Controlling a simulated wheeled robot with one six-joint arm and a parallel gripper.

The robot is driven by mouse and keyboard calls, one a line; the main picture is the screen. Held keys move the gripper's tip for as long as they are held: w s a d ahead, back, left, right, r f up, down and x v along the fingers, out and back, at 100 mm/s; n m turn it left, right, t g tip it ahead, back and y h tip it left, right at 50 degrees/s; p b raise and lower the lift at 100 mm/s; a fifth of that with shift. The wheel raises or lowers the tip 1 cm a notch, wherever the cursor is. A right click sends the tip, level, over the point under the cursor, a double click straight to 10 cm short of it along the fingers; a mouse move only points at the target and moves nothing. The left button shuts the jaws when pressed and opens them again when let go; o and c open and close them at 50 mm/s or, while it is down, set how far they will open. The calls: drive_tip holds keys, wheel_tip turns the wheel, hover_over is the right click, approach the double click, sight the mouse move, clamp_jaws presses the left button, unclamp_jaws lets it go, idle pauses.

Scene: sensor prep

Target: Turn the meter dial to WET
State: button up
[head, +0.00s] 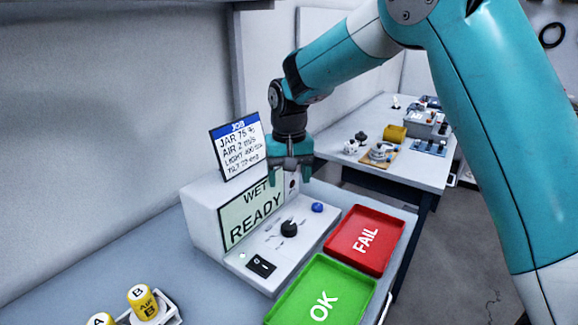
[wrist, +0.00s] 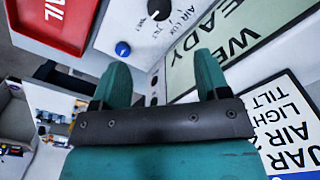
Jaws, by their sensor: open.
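The meter (head: 215,215) is a white box on the bench with a sloped front panel. Its pale green screen (head: 250,212) reads WET and READY; it also shows upside down in the wrist view (wrist: 222,45). A black dial (head: 289,229) sits in the middle of the panel, with printed labels around it; it shows at the top of the wrist view (wrist: 160,8).
A blue knob (head: 317,208) and a black switch (head: 261,265) flank the dial. A job card (head: 237,147) stands on the meter, close to my gripper. A red FAIL tray (head: 378,222) and green OK tray (head: 340,276) lie right. Yellow jars (head: 141,299) stand front left.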

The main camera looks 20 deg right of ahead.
drive_tip(key=shift+r, duration=1.65)
